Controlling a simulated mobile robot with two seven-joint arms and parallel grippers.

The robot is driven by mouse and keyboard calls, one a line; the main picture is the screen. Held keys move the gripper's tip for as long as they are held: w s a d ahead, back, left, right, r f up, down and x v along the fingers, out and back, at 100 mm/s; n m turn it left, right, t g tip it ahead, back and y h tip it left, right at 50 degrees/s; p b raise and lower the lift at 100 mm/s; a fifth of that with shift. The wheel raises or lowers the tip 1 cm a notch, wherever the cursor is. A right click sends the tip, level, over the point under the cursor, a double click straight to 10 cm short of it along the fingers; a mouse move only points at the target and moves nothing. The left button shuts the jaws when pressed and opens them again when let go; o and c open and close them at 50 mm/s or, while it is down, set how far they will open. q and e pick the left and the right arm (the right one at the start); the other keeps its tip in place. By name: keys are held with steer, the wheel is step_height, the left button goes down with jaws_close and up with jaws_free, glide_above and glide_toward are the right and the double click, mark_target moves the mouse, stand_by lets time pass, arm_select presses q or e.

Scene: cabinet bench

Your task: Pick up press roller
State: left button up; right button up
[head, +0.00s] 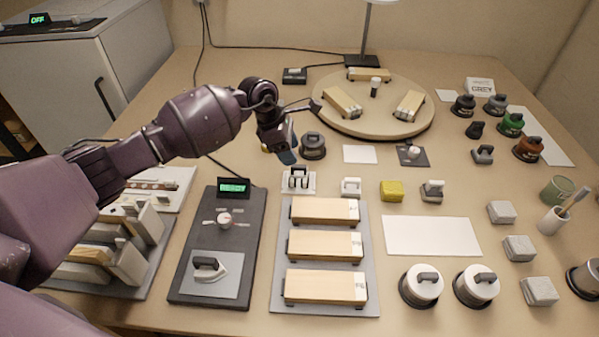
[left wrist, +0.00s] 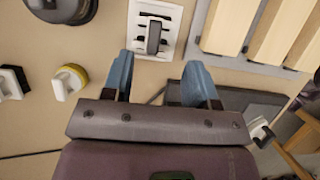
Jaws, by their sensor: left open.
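A small white stand (head: 298,182) with dark and pale upright pieces sits left of the bench's middle; it also shows in the left wrist view (left wrist: 171,13). Its dark-handled piece (left wrist: 154,37) may be the press roller, but I cannot tell for sure. My left gripper (head: 288,147) is above the bench, behind the stand in the head view. In the left wrist view its blue fingers (left wrist: 160,72) are apart with nothing between them, and the stand lies just beyond the fingertips. My right gripper is not in view.
A dark round pot (head: 313,146) stands close to the left gripper. A grey tray (head: 372,262) with wooden blocks and a dark panel (head: 185,275) with an iron lie nearer. A round turntable (head: 385,95) stands behind. A yellow block (head: 391,191) is to the right.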

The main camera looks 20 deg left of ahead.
mark_target(298, 166)
arm_select(q)
steer(key=x, duration=0.2)
steer(key=b+x, duration=0.1)
steer(key=x, duration=0.4)
steer(key=shift+w+a+f, duration=0.2)
steer(key=shift+w+f, duration=0.1)
steer(key=shift+f, duration=0.15)
steer(key=shift+r, duration=0.15)
jaws_close()
